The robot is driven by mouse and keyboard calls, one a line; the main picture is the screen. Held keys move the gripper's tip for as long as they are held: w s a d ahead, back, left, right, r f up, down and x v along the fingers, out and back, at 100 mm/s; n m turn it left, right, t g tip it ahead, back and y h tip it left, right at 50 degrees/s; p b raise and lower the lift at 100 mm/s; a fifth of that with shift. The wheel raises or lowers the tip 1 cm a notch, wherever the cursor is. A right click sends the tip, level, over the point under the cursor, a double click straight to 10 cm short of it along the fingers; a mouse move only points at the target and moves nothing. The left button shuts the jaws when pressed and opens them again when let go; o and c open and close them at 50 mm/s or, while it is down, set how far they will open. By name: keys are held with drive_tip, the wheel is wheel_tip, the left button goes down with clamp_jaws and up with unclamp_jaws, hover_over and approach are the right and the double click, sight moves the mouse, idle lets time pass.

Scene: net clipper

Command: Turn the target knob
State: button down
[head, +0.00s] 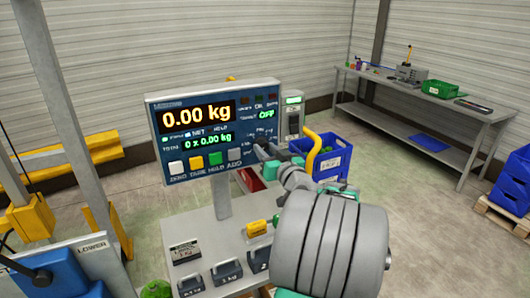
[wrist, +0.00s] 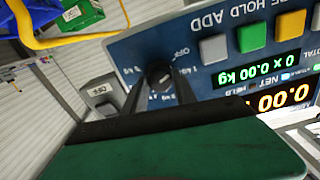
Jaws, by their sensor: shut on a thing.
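The dark round knob (wrist: 159,73) is at the lower right of the blue scale panel (head: 190,110), among small printed kg marks. In the wrist view the panel appears upside down, and my gripper (wrist: 160,84) has its two dark fingers on either side of the knob, shut on it. In the head view my gripper (head: 265,151) reaches the panel's lower right corner and mostly hides the knob. The display (head: 195,113) reads 0.00 kg, with 0 x 0.00 kg below, and a green OFF (head: 266,114) shows at the right.
White, yellow, green and grey buttons (head: 215,159) line the panel's lower edge. A small grey box (head: 292,117) stands beside the panel. Below are weights (head: 227,270) on the scale's base. A blue crate (head: 325,157) and a yellow curved tube (head: 314,150) are behind my gripper.

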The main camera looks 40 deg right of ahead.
drive_tip(key=m+b, duration=0.1)
drive_tip(key=m, duration=0.2)
drive_tip(key=shift+r+m, duration=0.1)
drive_tip(key=shift+m, duration=1.7)
drive_tip(key=c, duration=1)
unclamp_jaws()
drive_tip(key=shift+s+b, duration=0.3)
drive_tip(key=shift+b, duration=0.05)
drive_tip(key=b+v, duration=0.2)
drive_tip(key=v, duration=0.5)
